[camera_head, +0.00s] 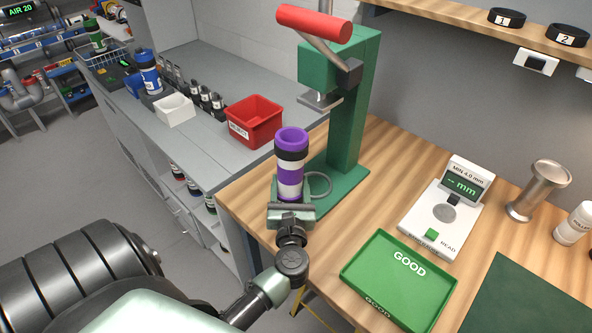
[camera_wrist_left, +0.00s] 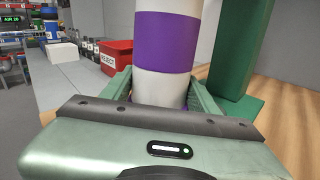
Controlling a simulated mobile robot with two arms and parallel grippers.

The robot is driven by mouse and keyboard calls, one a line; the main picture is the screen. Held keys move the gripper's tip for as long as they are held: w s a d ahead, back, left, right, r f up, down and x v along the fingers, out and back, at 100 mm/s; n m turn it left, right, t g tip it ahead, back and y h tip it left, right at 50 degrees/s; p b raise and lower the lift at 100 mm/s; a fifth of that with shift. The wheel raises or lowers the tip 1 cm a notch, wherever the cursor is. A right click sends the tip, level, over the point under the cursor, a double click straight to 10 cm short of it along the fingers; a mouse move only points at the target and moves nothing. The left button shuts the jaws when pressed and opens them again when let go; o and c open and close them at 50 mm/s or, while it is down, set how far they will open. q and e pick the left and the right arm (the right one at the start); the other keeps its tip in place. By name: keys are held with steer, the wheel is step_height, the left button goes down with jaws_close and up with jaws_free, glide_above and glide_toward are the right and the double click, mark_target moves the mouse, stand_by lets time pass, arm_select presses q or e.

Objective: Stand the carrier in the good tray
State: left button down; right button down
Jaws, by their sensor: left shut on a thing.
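The carrier (camera_head: 290,165) is an upright cylinder with purple, white and black bands and a purple rim. It also fills the middle of the left wrist view (camera_wrist_left: 168,45). My left gripper (camera_head: 291,196) is shut on its lower part, with a finger on each side. The carrier is in front of the green press, near the table's left edge; whether its base touches anything is hidden by the gripper. The good tray (camera_head: 385,298) is green, marked GOOD, and looks empty on the wooden table to the right of my gripper. My right gripper is not in view.
A green press (camera_head: 345,120) with a red handle stands just behind the carrier. A white gauge (camera_head: 440,222) stands behind the tray, a metal cup (camera_head: 539,190) to its right. A red reject bin (camera_head: 254,121) is on the grey counter. A dark green mat (camera_head: 535,295) lies right of the tray.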

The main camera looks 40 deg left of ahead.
arm_select(q)
steer(key=shift+s+a+r, duration=0.1)
steer(key=shift+s+a, duration=0.05)
steer(key=shift+s, duration=1.25)
steer(key=shift+s+a, duration=0.1)
steer(key=shift+s, duration=1.3)
